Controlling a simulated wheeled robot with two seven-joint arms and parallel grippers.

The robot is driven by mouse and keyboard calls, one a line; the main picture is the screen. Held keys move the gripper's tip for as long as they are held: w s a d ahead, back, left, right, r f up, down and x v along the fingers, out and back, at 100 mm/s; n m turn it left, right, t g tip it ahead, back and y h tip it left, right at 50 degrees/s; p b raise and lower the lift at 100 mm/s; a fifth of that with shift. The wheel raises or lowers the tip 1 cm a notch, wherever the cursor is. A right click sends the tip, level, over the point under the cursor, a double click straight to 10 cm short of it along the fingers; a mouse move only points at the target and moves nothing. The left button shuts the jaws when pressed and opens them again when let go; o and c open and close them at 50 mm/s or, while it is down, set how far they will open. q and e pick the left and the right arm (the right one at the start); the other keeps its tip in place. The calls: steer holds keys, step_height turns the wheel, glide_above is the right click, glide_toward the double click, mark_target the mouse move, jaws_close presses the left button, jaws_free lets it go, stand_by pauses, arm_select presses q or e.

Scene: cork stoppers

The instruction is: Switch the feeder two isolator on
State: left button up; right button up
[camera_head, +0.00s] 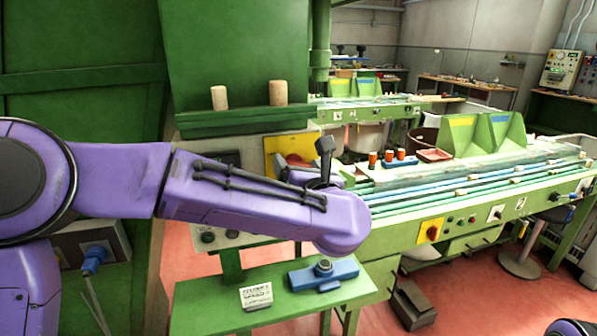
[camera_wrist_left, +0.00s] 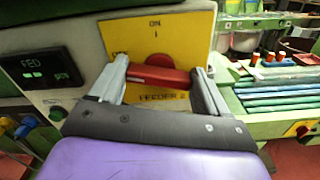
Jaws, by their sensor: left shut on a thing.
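The handle lies nearly level across the plate, not pointing up at the ON mark. My left gripper (camera_wrist_left: 160,74) is shut on the handle, one grey finger at each end. In the head view the yellow plate (camera_head: 279,145) shows behind my purple left arm, which hides the plate's lower part. My right gripper is not in view.
A dark display reading FED (camera_wrist_left: 42,68) sits left of the plate. Two corks (camera_head: 219,98) (camera_head: 278,93) stand on the green ledge above. A blue fixture (camera_head: 323,274) and a small label card (camera_head: 256,296) are on the green bench below. A long conveyor bench (camera_head: 480,185) extends to the right.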

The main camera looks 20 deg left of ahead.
arm_select(q)
steer(key=shift+d+f+m+p, duration=0.15)
steer(key=shift+m+p, duration=0.45)
steer(key=shift+m, duration=3.15)
steer(key=shift+f+m+p, duration=0.15)
steer(key=shift+m+p, duration=0.4)
steer(key=shift+m, duration=3.2)
steer(key=shift+w, duration=0.1)
steer(key=o, duration=1)
steer(key=shift+d, duration=0.1)
steer(key=b+v, duration=0.4)
steer(key=v, duration=0.6)
steer(key=shift+s+d, duration=0.15)
steer(key=shift+s, duration=0.1)
